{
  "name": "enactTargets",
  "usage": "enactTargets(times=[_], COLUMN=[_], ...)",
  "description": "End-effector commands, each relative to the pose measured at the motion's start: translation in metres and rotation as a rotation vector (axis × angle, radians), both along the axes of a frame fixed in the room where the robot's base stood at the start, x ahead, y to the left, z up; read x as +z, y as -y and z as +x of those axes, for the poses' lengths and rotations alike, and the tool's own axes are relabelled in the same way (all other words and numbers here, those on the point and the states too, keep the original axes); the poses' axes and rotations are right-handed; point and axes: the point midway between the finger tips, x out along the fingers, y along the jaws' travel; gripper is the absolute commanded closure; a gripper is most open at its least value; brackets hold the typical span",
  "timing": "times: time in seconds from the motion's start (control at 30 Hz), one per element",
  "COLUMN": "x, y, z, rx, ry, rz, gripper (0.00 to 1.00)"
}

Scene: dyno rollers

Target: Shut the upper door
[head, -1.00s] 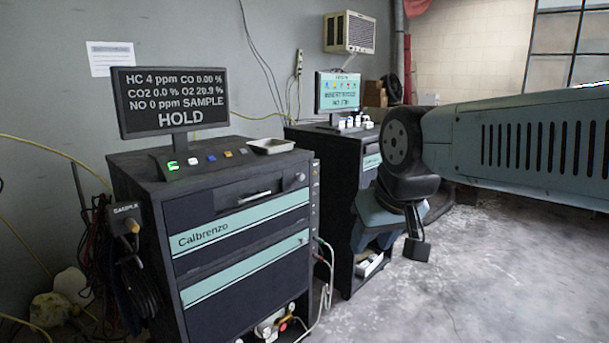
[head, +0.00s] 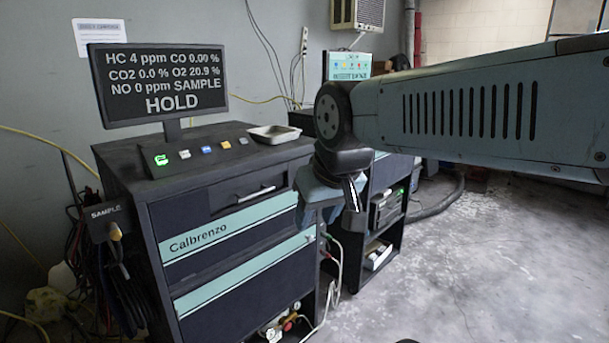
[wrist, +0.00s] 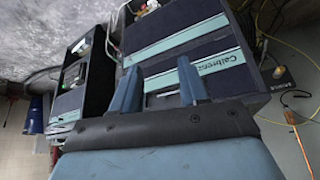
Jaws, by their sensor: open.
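The dark Calbrenzo cabinet (head: 128,215) stands left of centre in the head view. In the wrist view, my gripper (wrist: 158,88) is open and empty, fingers pointing at the cabinet. The handle (wrist: 165,93) shows between the fingers; contact is not visible.
A monitor (head: 158,82) and a metal tray (head: 274,134) are on the cabinet top. Cables (head: 112,255) hang at its left, hoses (head: 335,275) at its lower right. A second dark unit (head: 385,215) stands behind my gripper. The floor (head: 480,270) at right is clear.

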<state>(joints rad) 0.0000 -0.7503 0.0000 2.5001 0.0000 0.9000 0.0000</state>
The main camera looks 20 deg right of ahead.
Motion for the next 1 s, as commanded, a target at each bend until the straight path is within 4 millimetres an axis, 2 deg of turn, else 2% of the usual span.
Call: enactTargets(times=[0.03,0.17,0.37,0.53,0.7,0.87,1.0], x=[0.000,-0.003,-0.018,-0.031,-0.040,-0.047,-0.052], y=[0.000,-0.003,-0.018,-0.027,-0.028,-0.018,0.000], z=[0.000,0.005,0.029,0.060,0.098,0.139,0.176], rx=[-0.001,-0.028,-0.162,-0.320,-0.482,-0.635,-0.771], ry=[-0.001,-0.029,-0.151,-0.268,-0.362,-0.429,-0.468], rz=[0.002,0.038,0.223,0.447,0.681,0.913,1.127], gripper=[0.51,0.39,0.39,0.39,0.39,0.39,0.39])
